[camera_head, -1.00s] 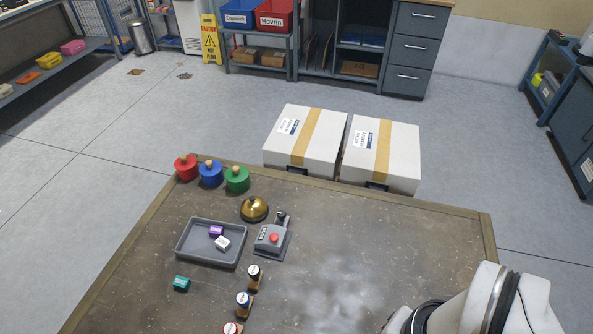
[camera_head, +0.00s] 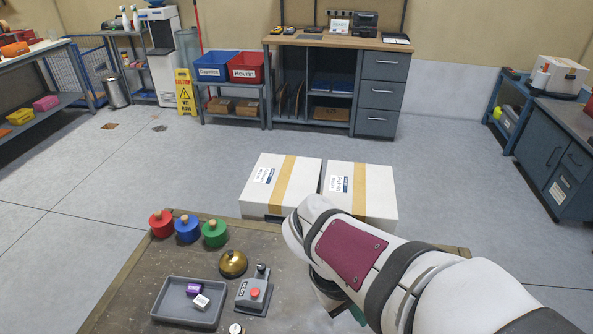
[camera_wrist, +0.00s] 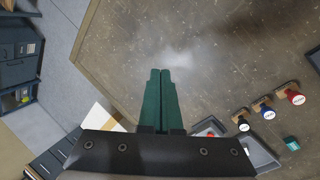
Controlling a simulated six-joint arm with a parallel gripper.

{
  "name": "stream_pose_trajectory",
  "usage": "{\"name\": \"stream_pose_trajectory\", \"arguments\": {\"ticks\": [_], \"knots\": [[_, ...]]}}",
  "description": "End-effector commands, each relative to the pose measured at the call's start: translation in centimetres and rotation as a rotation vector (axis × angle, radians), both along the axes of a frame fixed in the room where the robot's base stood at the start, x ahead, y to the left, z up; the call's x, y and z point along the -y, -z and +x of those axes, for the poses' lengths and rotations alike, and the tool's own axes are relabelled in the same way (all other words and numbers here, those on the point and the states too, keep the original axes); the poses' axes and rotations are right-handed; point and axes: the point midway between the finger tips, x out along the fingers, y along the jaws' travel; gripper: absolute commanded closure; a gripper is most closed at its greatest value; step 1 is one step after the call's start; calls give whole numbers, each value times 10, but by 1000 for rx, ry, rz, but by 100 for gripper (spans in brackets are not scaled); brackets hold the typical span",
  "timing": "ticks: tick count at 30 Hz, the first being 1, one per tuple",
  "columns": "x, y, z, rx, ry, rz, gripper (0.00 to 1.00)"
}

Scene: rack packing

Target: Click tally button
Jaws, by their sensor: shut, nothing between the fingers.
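A grey device with a round red button (camera_head: 254,293) and a dark-knobbed part behind it stands on the brown table (camera_head: 300,250). It is just right of the grey tray and in front of the brass bell, and I take it to be the tally device. It shows small and partly hidden behind my gripper's mount in the wrist view (camera_wrist: 211,127). My gripper (camera_wrist: 160,72) has green fingers pressed together, with nothing between them. It points at bare tabletop, away from the device. In the head view my arm hides most of it.
A grey tray (camera_head: 168,312) holds a purple block (camera_head: 194,288) and a white block (camera_head: 201,302). Several stamps (camera_wrist: 267,112) stand nearby. White boxes (camera_head: 360,191) lie beyond the table.

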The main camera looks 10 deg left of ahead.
Motion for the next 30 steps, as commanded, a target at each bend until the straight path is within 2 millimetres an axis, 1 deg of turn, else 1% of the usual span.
{"name": "stream_pose_trajectory", "arguments": {"ticks": [1,2,3,5,6,8,9,10,12,15,18,21,30], "knots": [[-17,4,17,0,-128,-52,100],[-27,6,28,4,-210,-86,100],[-42,10,40,8,-312,-129,100],[-66,15,57,16,-463,-192,100],[-83,19,67,22,-559,-232,100],[-110,25,78,32,-696,-291,100],[-128,30,84,38,-780,-327,100],[-141,33,88,43,-841,-353,100],[-168,41,93,55,-965,-409,100],[-200,50,97,70,-1101,-469,100],[-220,55,97,80,-1182,-507,100],[-229,58,97,84,-1218,-525,100],[-230,58,97,85,-1222,-527,100]]}}
